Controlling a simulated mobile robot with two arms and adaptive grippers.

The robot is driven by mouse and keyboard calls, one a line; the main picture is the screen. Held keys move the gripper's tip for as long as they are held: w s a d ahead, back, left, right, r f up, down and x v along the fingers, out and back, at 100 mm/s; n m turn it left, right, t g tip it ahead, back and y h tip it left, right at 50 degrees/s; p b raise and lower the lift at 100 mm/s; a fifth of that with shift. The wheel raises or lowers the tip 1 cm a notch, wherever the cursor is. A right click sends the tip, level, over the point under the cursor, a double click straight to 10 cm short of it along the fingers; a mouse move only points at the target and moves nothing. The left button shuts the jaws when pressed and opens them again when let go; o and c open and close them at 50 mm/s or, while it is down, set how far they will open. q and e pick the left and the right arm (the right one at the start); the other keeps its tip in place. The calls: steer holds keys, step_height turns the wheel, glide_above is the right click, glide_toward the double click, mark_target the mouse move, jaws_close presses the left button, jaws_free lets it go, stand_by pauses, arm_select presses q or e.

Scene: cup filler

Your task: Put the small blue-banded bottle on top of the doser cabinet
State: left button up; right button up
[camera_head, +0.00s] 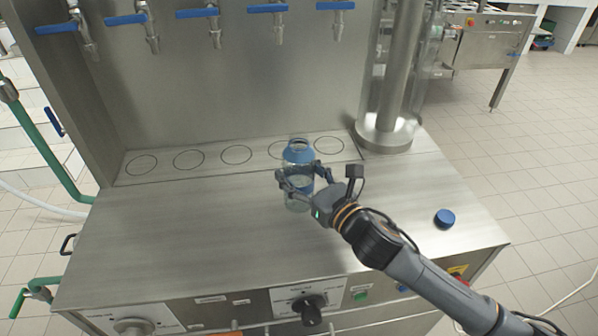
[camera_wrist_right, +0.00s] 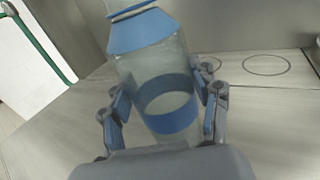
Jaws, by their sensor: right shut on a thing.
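The small blue-banded bottle (camera_head: 298,157) is clear, with a blue shoulder and a blue band, and has no cap on its neck. My right gripper (camera_head: 301,180) is shut on its body from the near right side. In the right wrist view the bottle (camera_wrist_right: 150,70) stands between the two fingers of the right gripper (camera_wrist_right: 165,105), slightly tilted in the picture. It is at the steel top of the doser cabinet (camera_head: 190,235); I cannot tell whether its base touches the surface. My left gripper is not in view.
A loose blue cap (camera_head: 445,218) lies on the cabinet top at the right. Several taps with blue handles (camera_head: 205,12) hang above a strip with marked circles (camera_head: 188,160). A steel column (camera_head: 385,130) stands at the back right. The left part of the top is clear.

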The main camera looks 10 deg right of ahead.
steer(key=shift+r, duration=0.15)
steer(key=o, duration=1.6)
steer(key=shift+f, duration=0.25)
steer(key=shift+o, duration=0.2)
steer(key=shift+r, duration=0.15)
steer(key=b+v, duration=0.2)
steer(key=v, duration=0.8)
steer(key=shift+s+d+b, duration=0.15)
steer(key=shift+s+b, duration=0.2)
steer(key=shift+s+d, duration=0.3)
steer(key=shift+s, duration=0.3)
